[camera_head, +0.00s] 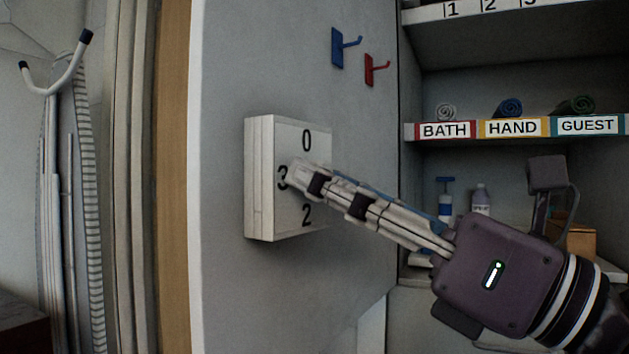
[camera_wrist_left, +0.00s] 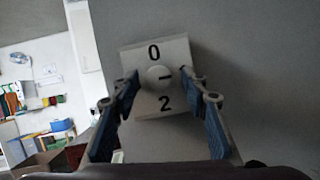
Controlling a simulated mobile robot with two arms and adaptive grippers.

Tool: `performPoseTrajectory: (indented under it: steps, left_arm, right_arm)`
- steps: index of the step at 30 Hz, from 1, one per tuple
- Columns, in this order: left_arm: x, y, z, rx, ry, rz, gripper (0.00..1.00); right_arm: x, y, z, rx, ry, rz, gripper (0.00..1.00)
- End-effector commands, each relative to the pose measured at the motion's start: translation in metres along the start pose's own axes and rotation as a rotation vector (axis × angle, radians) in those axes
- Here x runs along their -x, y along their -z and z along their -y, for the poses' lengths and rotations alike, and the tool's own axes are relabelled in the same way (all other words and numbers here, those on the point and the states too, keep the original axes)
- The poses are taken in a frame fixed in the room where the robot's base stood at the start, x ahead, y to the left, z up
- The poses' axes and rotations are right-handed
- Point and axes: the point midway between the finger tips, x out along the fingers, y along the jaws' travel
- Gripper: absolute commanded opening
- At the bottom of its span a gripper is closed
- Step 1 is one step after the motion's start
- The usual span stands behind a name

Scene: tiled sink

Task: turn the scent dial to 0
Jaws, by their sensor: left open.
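The scent dial is a pale square box (camera_head: 259,180) on the grey wall, with 0 at the top, 3 at the left and 2 at the bottom. The box also shows in the left wrist view (camera_wrist_left: 176,51), where its round white knob (camera_wrist_left: 155,83) has a short dark mark running toward the right side. My left gripper (camera_head: 303,175) is at the dial's face, and its fingers hide the knob in the head view. In the left wrist view the gripper (camera_wrist_left: 160,76) is open, with one finger on each side of the knob. Contact cannot be told. My right gripper is not in view.
A blue hook (camera_head: 338,48) and a red hook (camera_head: 370,70) stick out above the dial. Shelves with rolled towels and labels (camera_head: 513,127) stand at the right, with bottles (camera_head: 480,200) below. An ironing board (camera_head: 80,200) stands at the left.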

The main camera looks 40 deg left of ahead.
Motion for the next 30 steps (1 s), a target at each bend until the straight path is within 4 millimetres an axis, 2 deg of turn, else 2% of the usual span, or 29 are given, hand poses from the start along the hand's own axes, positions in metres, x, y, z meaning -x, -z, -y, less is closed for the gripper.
performPoseTrajectory:
  steps: [6, 17, 30]
  left_arm:
    - [-0.0001, 0.0, 0.0, 0.0, 0.0, 0.0, 0.39]
    - [-0.0002, 0.0001, 0.0001, 0.0, 0.0, 0.0, 0.0]
    - [-0.0008, -0.0011, 0.0016, 0.094, -0.04, -0.005, 0.0]
  right_arm:
    - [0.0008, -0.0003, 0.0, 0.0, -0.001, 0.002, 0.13]
    - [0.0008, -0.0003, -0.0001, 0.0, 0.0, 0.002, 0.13]
    - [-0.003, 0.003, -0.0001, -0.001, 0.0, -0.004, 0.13]
